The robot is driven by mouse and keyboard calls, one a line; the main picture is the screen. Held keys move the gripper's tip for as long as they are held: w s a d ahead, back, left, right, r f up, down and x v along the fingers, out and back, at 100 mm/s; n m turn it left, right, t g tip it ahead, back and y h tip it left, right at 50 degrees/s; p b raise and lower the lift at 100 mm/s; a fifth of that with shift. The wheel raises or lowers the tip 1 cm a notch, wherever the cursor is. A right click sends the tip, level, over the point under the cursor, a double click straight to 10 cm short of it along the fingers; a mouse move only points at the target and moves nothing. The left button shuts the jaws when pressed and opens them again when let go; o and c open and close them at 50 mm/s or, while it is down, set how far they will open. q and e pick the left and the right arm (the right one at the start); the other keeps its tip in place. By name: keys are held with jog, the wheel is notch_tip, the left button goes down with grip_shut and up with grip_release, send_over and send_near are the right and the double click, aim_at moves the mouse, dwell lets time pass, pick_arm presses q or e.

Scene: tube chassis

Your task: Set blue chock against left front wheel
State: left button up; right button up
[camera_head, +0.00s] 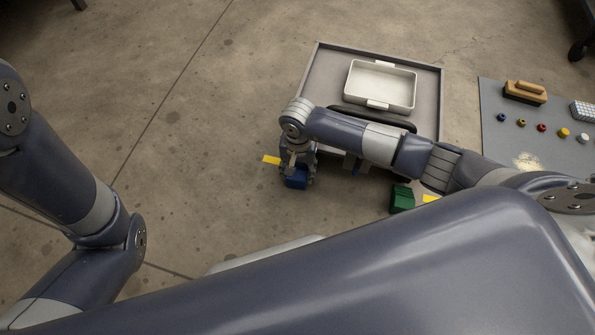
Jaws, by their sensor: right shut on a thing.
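The blue chock (296,182) is at the near left corner of the grey cart (313,75), beside a yellow floor mark (271,160). My right gripper (297,168) is above the chock and shut on it. The gripper hides the chock's upper part, and I cannot tell whether the chock touches the floor or a wheel. The left front wheel is not clearly visible behind the gripper and arm. My left arm shows at the left, but its gripper is out of view.
A green chock (402,198) lies near the cart's right front, beside another yellow mark (429,198). A white tray (353,84) sits on the cart. A grey mat (498,135) with a brush (525,92) and several small coloured parts lies right. Floor left of the cart is clear.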

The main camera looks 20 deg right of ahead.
jog(key=o, duration=1.3)
jog(key=shift+o, duration=0.2)
notch_tip(320, 180, up, 12)
